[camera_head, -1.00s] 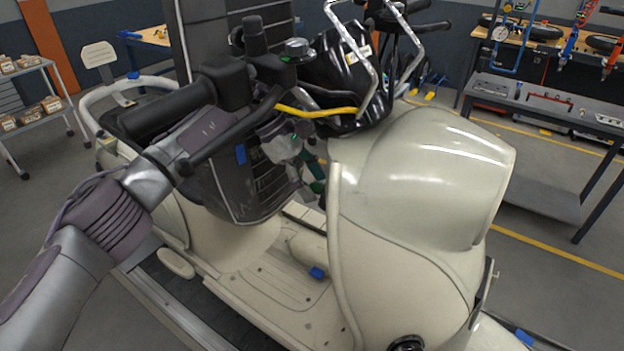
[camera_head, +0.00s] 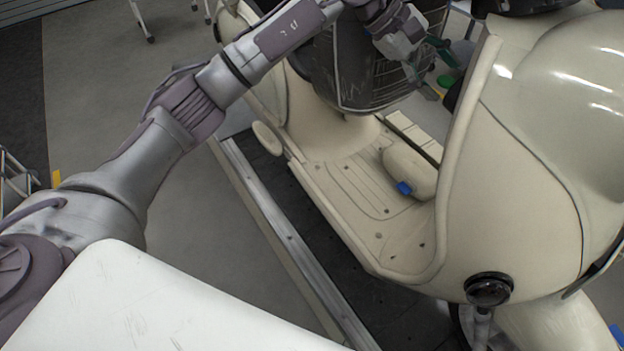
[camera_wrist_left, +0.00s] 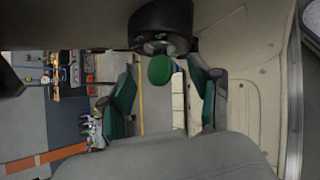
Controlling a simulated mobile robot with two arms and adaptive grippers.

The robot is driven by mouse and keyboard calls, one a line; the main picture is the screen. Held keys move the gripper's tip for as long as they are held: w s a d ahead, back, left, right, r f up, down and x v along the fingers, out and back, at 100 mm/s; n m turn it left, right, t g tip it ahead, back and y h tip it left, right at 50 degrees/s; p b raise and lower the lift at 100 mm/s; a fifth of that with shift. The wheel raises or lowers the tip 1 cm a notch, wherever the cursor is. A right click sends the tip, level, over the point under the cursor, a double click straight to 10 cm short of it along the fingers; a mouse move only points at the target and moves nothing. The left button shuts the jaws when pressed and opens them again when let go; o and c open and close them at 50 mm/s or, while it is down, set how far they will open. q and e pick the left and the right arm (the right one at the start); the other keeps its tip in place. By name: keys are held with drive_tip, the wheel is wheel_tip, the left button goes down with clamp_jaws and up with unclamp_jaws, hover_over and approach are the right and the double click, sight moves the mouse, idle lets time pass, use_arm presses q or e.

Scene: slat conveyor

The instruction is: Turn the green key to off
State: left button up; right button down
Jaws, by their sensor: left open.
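The green key (camera_wrist_left: 161,69) shows in the left wrist view as a round green head at a black cylindrical lock housing (camera_wrist_left: 160,28). A bright green piece, which looks like the same key (camera_head: 446,81), shows in the head view near the front shield of the cream scooter (camera_head: 520,190). My left gripper (camera_head: 437,68) is open beside it. In the left wrist view its two dark green fingers (camera_wrist_left: 165,98) stand on either side of the key, with gaps on both sides. I cannot tell the key's turned position. My right gripper is not in view.
The scooter's grey ribbed panel (camera_head: 375,55) is close to my left wrist. Its footboard (camera_head: 350,185) lies below, with a blue block (camera_head: 404,188) on it. The scooter stands on a dark conveyor with a metal rail (camera_head: 265,205).

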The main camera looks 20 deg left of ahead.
use_arm(q)
drive_tip(key=s+a+r+h+b, duration=0.1)
drive_tip(key=s+a+r+b, duration=0.2)
drive_tip(key=a+r+b, duration=0.6)
drive_tip(key=s+d+f+n+t+h+p, duration=0.2)
drive_tip(key=d+n+t+h+p, duration=0.15)
drive_tip(key=d+n+h, duration=0.55)
drive_tip(key=w+a+f+n+t+y, duration=0.1)
drive_tip(key=a+f+n+t+y, duration=0.6)
drive_tip(key=n, duration=0.8)
drive_tip(key=w+a+f+n+t+y, duration=0.2)
drive_tip(key=a+f+n+t+y, duration=0.55)
drive_tip(key=n, duration=0.85)
drive_tip(key=s+a+f+n+g+y, duration=0.2)
drive_tip(key=f+n, duration=0.3)
drive_tip(key=f, duration=0.4)
drive_tip(key=s+a+f+n+g+y, duration=0.3)
drive_tip(key=f+n, duration=0.3)
drive_tip(key=f, duration=0.2)
drive_tip(key=shift+s+f+y, duration=0.35)
drive_tip(key=shift+s+f, duration=0.05)
drive_tip(key=shift+s, duration=0.5)
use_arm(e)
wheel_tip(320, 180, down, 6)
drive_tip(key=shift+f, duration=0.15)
